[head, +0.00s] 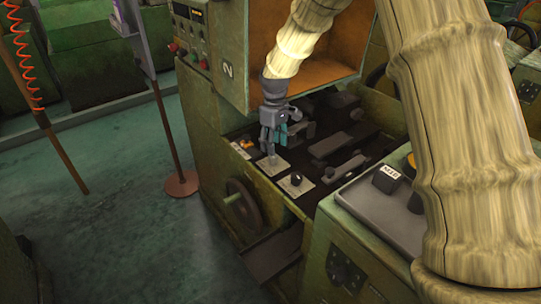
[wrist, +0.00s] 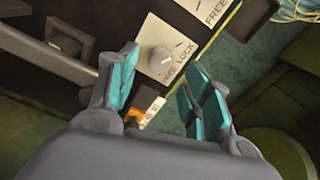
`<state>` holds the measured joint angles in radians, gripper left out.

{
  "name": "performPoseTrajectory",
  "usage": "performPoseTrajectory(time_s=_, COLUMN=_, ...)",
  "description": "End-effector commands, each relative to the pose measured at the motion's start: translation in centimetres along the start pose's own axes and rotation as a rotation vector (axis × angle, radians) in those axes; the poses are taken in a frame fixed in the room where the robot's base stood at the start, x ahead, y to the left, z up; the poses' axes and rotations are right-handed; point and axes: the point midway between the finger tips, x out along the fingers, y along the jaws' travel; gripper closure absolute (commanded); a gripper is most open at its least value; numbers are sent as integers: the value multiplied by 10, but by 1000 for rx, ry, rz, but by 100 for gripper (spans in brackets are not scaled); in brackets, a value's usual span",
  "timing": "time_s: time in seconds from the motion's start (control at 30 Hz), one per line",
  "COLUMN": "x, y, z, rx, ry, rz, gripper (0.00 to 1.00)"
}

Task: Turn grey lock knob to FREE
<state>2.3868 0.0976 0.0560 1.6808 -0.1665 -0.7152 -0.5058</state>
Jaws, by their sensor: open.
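My gripper (wrist: 165,78) is open, with teal pads on both sides of that gap. In the head view my gripper (head: 272,148) points down over the knob's plate (head: 272,166), and its fingers largely hide the knob. I cannot tell whether the pads touch the knob, nor which word it points at.
A black knob (head: 296,179) on another pale plate sits just right of the gripper. An orange piece (head: 245,143) with a scale is to the left. Dark blocks and bars (head: 335,145) fill the machine bed behind. A handwheel (head: 241,205) is on the front.

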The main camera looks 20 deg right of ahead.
Motion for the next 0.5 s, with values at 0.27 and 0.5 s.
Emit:
performPoseTrajectory(time_s=0.27, x=40, y=0, z=1, rx=1, ry=-1, rz=0, gripper=51)
performPoseTrajectory(time_s=0.5, x=56, y=-1, z=-1, rx=-2, ry=0, rz=1, gripper=51)
